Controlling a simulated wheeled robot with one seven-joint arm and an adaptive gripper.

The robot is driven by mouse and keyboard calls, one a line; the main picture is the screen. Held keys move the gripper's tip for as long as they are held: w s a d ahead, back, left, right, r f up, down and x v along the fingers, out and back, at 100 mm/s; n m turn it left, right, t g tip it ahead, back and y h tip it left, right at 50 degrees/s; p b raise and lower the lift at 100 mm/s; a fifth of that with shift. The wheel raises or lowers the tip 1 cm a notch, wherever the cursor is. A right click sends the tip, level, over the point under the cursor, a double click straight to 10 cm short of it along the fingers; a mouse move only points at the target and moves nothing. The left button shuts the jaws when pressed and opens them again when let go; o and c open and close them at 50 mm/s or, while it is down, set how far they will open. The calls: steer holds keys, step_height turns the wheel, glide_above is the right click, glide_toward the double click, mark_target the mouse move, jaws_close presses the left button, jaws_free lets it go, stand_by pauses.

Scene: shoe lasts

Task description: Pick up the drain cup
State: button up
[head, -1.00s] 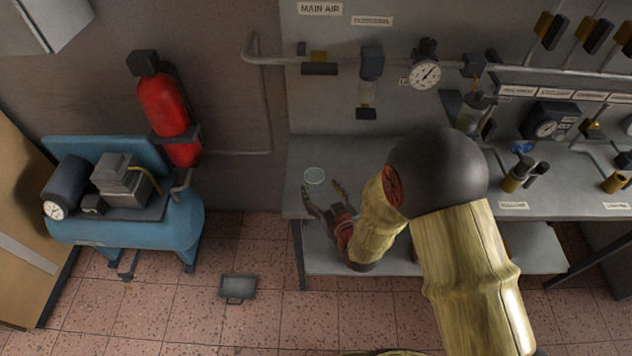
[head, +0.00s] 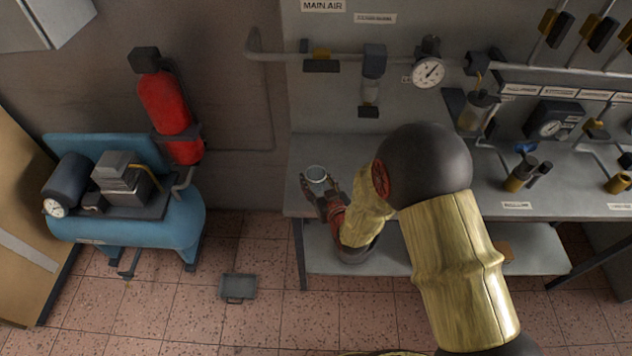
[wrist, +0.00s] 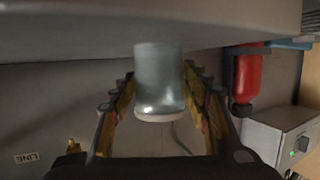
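The drain cup (head: 317,173) is a small clear cup near the left end of the bench. In the wrist view the cup (wrist: 160,80) is a pale, translucent cylinder with a whitish end, between the two fingers. My gripper (head: 319,187) reaches in from the front, with a finger to either side of the cup. In the wrist view the gripper (wrist: 159,90) has its fingers spread, with narrow gaps showing beside the cup. The cup appears to rest on the bench; contact with the fingers is not clear.
The bench top (head: 345,150) is bare behind the cup. Pipes and a gauge (head: 428,73) are on the wall panel above. A grey pan (head: 238,287) lies on the floor.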

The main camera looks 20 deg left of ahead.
mark_target(316, 172)
steer(key=c, duration=0.6)
steer(key=shift+r, duration=0.1)
steer(key=shift+r, duration=0.55)
steer(key=r, duration=0.1)
steer(key=r+p, duration=0.1)
steer(key=r, duration=0.1)
steer(key=shift+s, duration=0.2)
steer(key=s+d+r, duration=0.1)
steer(key=s+r, duration=0.1)
steer(key=s, duration=0.2)
steer(key=s+d+r+p, duration=0.1)
steer(key=s+d+r, duration=0.1)
steer(key=s+r, duration=0.1)
steer(key=s+d+r, duration=0.2)
steer(key=s+r, duration=0.1)
steer(key=s, duration=0.2)
steer(key=shift+s+d+r+p, duration=0.1)
steer(key=shift+d+r+p, duration=0.05)
steer(key=shift+r+p, duration=0.15)
